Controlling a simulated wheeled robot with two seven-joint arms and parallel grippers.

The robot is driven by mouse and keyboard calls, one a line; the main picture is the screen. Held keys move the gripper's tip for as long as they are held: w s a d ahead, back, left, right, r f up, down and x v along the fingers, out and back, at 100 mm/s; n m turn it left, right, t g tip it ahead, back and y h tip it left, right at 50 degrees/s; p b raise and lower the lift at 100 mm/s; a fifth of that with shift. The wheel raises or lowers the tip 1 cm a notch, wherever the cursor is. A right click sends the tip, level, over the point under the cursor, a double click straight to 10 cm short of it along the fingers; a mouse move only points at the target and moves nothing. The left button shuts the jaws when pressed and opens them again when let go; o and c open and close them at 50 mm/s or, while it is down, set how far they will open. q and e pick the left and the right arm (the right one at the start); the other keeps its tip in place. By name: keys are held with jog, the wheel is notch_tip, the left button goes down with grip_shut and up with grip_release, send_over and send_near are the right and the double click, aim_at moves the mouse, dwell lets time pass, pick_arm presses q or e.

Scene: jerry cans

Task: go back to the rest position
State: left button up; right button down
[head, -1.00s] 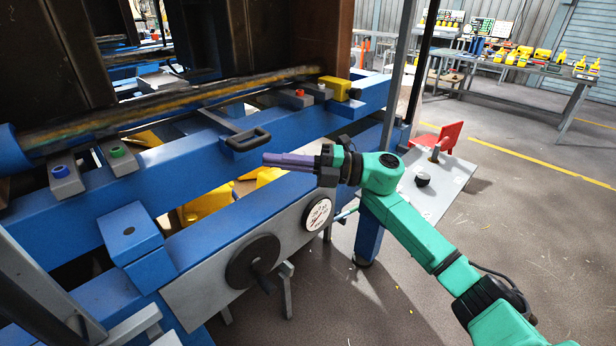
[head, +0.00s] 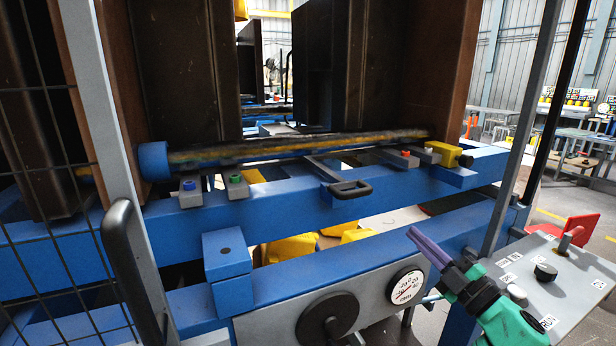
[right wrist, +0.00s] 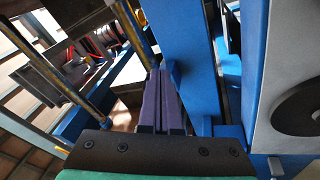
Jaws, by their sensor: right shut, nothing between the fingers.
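My right gripper (head: 413,236) comes in from the lower right of the head view, on a green arm. Its purple fingers are closed together and hold nothing. They point up and left, in front of the lower blue beam and just above the round dial (head: 406,285). In the right wrist view the shut fingers (right wrist: 163,75) lie side by side, close to blue frame parts. I cannot tell whether they touch the frame. My left gripper is not in view.
The blue machine frame (head: 380,209) fills the middle, with a black handle (head: 350,189), a handwheel (head: 328,318) and yellow cans (head: 290,249) behind the lower beam. A grey control panel (head: 545,270) stands at right. A wire mesh guard (head: 50,200) stands at left.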

jog(key=s+d+f+m+g+h, duration=0.1)
jog(key=s+f+m+g+h, duration=0.2)
jog(key=f+m+h, duration=0.45)
jog(key=s+d+f+m+g+h, duration=0.25)
jog(key=f+m+h, duration=0.2)
jog(key=f, duration=0.65)
jog(key=s+a+f+m+g+y, duration=0.1)
jog(key=s+a+f+m+g, duration=0.1)
jog(key=s+f+g, duration=0.6)
jog(key=s+a+f+m+g+y, duration=0.1)
jog(key=s+a+f+m, duration=0.2)
jog(key=s, duration=0.8)
jog(key=s+f+g, duration=0.1)
jog(key=s+f, duration=0.1)
jog(key=f, duration=1)
jog(key=s+f+g, duration=0.1)
jog(key=s+f, duration=0.1)
jog(key=f, duration=1)
jog(key=s+d+f+n+g, duration=0.1)
jog(key=s+d+f, duration=0.2)
jog(key=s+f, duration=1)
jog(key=s, duration=0.3)
jog(key=shift+f+p, duration=0.3)
jog(key=shift+p, duration=0.1)
